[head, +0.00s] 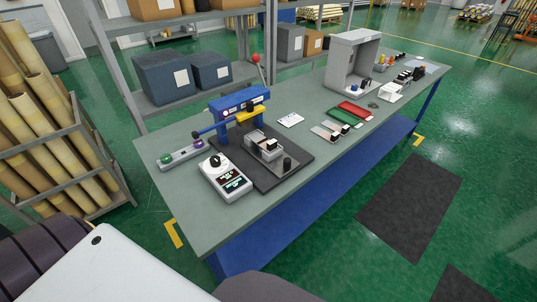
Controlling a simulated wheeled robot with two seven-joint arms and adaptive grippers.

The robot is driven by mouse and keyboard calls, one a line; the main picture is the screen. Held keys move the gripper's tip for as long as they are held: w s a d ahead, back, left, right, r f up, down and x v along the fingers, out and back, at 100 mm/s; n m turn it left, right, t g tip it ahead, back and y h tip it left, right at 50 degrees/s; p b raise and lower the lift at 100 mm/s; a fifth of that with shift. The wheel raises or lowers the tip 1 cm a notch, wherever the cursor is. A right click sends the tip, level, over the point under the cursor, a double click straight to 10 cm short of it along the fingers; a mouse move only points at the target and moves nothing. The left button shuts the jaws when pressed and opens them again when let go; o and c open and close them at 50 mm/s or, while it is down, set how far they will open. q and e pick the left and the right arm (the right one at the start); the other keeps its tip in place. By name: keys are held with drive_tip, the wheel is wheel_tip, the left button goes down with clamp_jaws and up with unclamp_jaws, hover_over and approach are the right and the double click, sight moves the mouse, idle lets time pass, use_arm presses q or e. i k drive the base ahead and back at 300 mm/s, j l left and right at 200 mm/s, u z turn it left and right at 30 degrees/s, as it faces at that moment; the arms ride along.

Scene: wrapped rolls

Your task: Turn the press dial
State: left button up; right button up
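The press dial (215,160) is a round black knob on a white control box (226,177). The box lies near the front edge of the table's near end and has two dark displays with lit text. A blue press (228,107) with a yellow part and a red-knobbed lever stands behind it on a dark base plate (284,180). The dial is unobstructed from this view. Neither of my grippers is in view, so nothing is seen touching the dial.
The long grey-green table (200,226) also holds a small panel with buttons (183,158), a red tray (354,110), a green tray (343,117) and a grey open cabinet (351,60). A rack of wrapped rolls (42,125) stands left. Shelves with bins (165,78) stand behind.

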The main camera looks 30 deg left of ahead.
sight(215, 160)
drive_tip(key=u, duration=1.45)
